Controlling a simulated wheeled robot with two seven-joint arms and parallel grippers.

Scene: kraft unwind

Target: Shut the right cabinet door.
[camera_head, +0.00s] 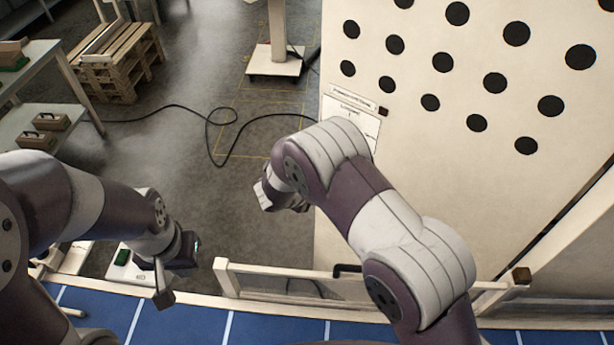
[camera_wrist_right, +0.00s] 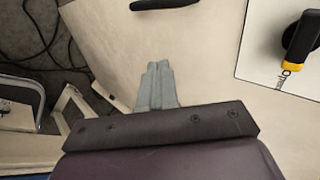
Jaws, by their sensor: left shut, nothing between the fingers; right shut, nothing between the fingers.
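A large cream panel with rows of black round spots (camera_head: 455,110), apparently the right cabinet door, stands at the right of the head view. A dark gap runs along its lower right edge, so it looks open; its exact angle cannot be told. My right arm reaches across in front of its left part. In the right wrist view my right gripper (camera_wrist_right: 157,68) is shut and empty, with its fingertips over a cream surface (camera_wrist_right: 210,65). Contact cannot be told. My left gripper (camera_head: 163,297) is shut and empty at the lower left, well away from the panel.
A pale rail (camera_head: 300,278) crosses below my right arm. A blue floor or deck (camera_head: 185,325) with white lines lies in front. A black cable (camera_head: 212,120) lies on the open grey floor. A wooden pallet stack (camera_head: 118,70) and grey shelves (camera_head: 50,95) stand at the far left.

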